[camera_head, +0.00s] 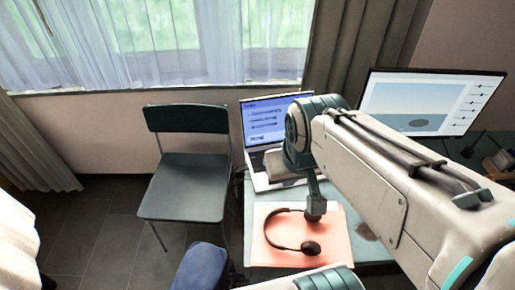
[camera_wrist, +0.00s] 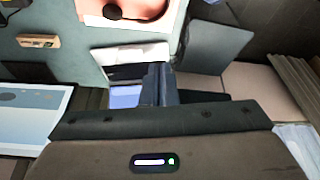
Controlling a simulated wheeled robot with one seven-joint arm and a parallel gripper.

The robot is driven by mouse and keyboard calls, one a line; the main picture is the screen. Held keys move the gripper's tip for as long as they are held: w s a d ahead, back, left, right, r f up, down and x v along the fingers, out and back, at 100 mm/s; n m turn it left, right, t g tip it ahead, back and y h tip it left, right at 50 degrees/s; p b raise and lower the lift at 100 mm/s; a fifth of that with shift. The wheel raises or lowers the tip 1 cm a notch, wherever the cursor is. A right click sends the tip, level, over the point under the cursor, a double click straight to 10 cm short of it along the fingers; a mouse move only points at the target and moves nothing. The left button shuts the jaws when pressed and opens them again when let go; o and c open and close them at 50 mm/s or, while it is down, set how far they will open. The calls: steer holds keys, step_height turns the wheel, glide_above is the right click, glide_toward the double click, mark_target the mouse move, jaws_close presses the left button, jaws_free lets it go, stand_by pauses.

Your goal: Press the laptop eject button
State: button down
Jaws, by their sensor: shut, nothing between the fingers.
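The laptop (camera_head: 264,118) stands open on the table, its lit blue screen facing me. My arm covers the right part of its base in the head view. In the wrist view the laptop (camera_wrist: 125,54) appears the other way round, with its pale base above and its lit screen below. My gripper (camera_wrist: 160,70) is shut and empty, its fingers over the laptop's right side in that view. I cannot tell whether they touch it. The eject button cannot be made out; the fingers cover part of the base.
Headphones (camera_head: 285,246) lie on an orange mat (camera_head: 262,225) in front of the laptop. A large monitor (camera_head: 430,98) stands to the right. A dark chair (camera_head: 184,187) stands left of the table. The wrist view also shows a small wooden block (camera_wrist: 38,41).

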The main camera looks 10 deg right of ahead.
steer(key=m+t+y+b, duration=0.45)
steer(key=m+b, duration=0.55)
steer(key=m, duration=1.1)
glide_above(253, 157)
steer(key=s, duration=0.1)
step_height(253, 157, down, 23)
steer(key=shift+d, duration=0.35)
steer(key=shift+f+b, duration=0.25)
steer(key=shift+b, duration=0.05)
step_height(253, 157, down, 7)
steer(key=b, duration=0.4)
steer(key=shift+r+b, duration=0.1)
steer(key=shift+b, duration=0.3)
steer(key=shift+f+b, duration=0.9)
steer(key=shift+b, duration=0.15)
steer(key=shift+f+b, duration=0.45)
steer(key=shift+b, duration=0.15)
